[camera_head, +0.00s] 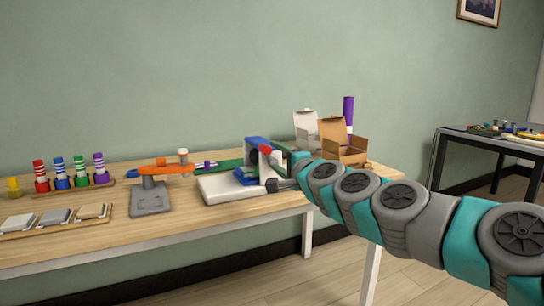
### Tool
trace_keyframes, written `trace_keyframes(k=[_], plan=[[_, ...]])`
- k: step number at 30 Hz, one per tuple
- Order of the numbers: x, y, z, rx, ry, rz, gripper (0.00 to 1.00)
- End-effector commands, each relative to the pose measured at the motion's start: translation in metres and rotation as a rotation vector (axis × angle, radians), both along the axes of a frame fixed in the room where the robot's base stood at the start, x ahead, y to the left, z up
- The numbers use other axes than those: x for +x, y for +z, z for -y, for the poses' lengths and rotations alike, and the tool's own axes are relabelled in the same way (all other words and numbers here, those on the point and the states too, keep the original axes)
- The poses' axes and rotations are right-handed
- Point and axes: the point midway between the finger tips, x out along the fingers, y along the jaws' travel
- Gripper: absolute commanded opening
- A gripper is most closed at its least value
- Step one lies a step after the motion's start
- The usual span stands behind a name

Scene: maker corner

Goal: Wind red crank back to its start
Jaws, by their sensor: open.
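A white machine (221,187) with a blue top (257,141) stands on the wooden table. A red part (265,149) shows at its upper right side, and a smaller red piece (271,186) shows lower down. These look like parts of the red crank, but its full shape and angle are hidden by my arm. My gripper (279,185) is at the machine's right side, right by the lower red piece. It is open. Whether its fingers touch or surround the red piece is too small to tell.
Left of the machine stands an orange arm (166,170) on a grey base (151,198). Open cardboard boxes (344,142) and a purple roll (348,109) stand behind my arm.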

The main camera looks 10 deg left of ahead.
Motion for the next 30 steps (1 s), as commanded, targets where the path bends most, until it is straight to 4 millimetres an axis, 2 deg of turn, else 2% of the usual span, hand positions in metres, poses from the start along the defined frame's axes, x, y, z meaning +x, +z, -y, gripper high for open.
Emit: trace_keyframes(k=[4, 13, 17, 20, 25, 30], plan=[[-0.007, 0.000, 0.004, 0.000, 0.001, 0.000, 0.62], [-0.007, 0.000, 0.004, -0.002, 0.001, 0.001, 0.62], [-0.006, 0.001, 0.007, -0.072, -0.006, 0.058, 0.62], [-0.003, 0.004, 0.011, -0.237, -0.018, 0.189, 0.62], [-0.003, 0.009, 0.013, -0.665, -0.031, 0.492, 0.62], [-0.004, 0.005, 0.008, -1.048, -0.019, 0.731, 0.62]])
